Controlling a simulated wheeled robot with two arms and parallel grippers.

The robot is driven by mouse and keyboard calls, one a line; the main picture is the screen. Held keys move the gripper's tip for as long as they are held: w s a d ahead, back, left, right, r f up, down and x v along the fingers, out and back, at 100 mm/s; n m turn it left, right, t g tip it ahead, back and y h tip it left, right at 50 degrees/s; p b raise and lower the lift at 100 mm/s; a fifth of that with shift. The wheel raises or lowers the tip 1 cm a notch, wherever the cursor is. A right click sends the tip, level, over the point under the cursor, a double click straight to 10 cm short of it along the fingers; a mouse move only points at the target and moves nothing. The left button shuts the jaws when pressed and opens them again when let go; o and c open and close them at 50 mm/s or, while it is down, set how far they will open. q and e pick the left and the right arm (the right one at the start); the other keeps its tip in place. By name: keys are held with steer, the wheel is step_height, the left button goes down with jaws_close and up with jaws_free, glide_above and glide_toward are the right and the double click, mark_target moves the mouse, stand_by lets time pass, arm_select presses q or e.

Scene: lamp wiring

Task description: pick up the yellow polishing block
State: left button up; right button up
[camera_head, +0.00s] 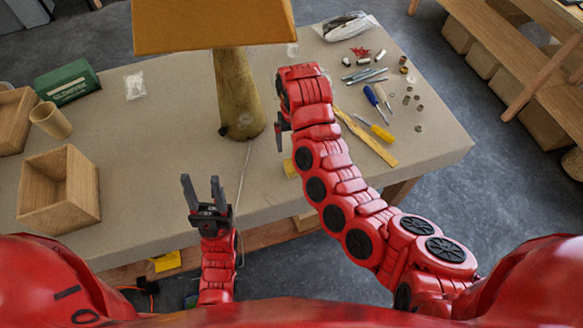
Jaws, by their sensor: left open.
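A small yellow block (290,168), which I take to be the polishing block, lies on the table near its front edge. My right forearm partly covers its right side. My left gripper (202,182) is open and empty, fingers pointing away from me, near the table's front edge. It is to the left of the block and apart from it. My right gripper (280,132) is beyond the block, beside the lamp base; its fingers are mostly hidden by the arm.
A lamp with a wooden base (238,100) and orange shade (210,25) stands mid-table. A cord (243,172) runs from it toward the front edge. A wooden box (58,190) is at left. Screwdrivers (376,105) and small parts lie at right. Another yellow object (166,261) sits below the table edge.

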mark_target(292, 165)
step_height(292, 165, down, 8)
steer(key=b, duration=0.4)
steer(key=shift+w, duration=0.1)
steer(key=shift+f+p, duration=0.1)
steer(key=shift+p, duration=0.2)
steer(key=f+p, duration=0.2)
steer(key=f, duration=0.1)
steer(key=shift+a+f+p, duration=0.3)
steer(key=shift+a+p, duration=0.05)
steer(key=shift+a, duration=0.05)
steer(key=shift+f, duration=0.65)
steer(key=c, duration=1.4)
